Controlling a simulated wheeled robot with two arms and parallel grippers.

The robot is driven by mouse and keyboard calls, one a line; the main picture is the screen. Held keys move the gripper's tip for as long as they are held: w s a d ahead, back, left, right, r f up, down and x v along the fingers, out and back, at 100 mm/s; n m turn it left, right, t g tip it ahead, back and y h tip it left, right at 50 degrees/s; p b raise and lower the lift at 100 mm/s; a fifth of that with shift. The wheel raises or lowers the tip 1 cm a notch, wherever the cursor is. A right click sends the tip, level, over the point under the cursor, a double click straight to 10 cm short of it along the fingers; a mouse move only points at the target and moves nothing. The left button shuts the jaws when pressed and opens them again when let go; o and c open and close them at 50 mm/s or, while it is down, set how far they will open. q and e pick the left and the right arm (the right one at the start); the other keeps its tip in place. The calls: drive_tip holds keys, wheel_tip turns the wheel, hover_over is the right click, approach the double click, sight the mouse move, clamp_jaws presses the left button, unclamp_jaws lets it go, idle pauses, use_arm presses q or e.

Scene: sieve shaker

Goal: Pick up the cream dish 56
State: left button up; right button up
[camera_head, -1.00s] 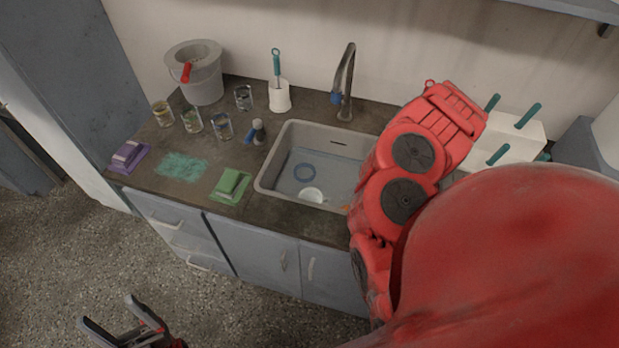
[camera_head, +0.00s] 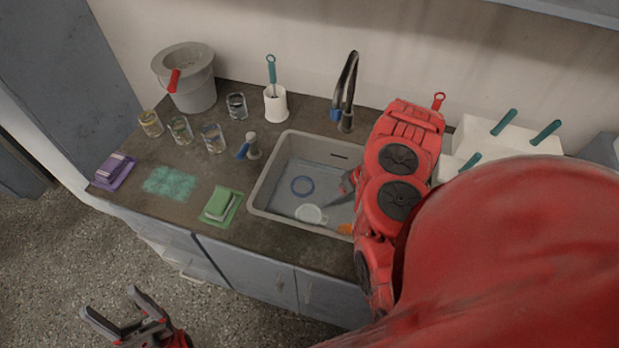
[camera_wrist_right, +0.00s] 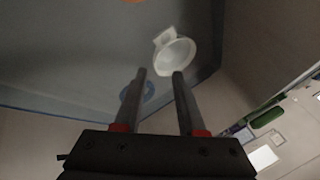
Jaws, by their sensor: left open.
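The cream dish (camera_head: 311,214) lies in the grey sink (camera_head: 258,200), near its front wall. It looks round and shallow with a small tab, and it also shows in the right wrist view (camera_wrist_right: 176,54). My right gripper (camera_wrist_right: 159,74) is open and empty, with the dish just beyond its fingertips and apart from them. In the head view its fingers (camera_head: 340,196) reach into the sink to the right of the dish, partly hidden by my arm. My left gripper (camera_head: 109,301) is open and empty, low over the floor in front of the cabinets.
A blue ring (camera_head: 302,186) and an orange object (camera_head: 345,229) are in the sink. The faucet (camera_head: 345,95) rises behind it. Left of the sink are a green sponge (camera_head: 220,204), a blue-handled item (camera_head: 249,148), several glasses (camera_head: 213,138) and a bucket (camera_head: 188,80).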

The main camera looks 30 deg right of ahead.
drive_tip(key=shift+w+a+f, duration=0.15)
drive_tip(key=shift+a+f, duration=0.25)
drive_tip(key=shift+d+p+x, duration=0.25)
drive_tip(key=shift+p+x, duration=0.35)
drive_tip(key=shift+x, duration=2.2)
drive_tip(key=shift+w+d, duration=0.1)
clamp_jaws()
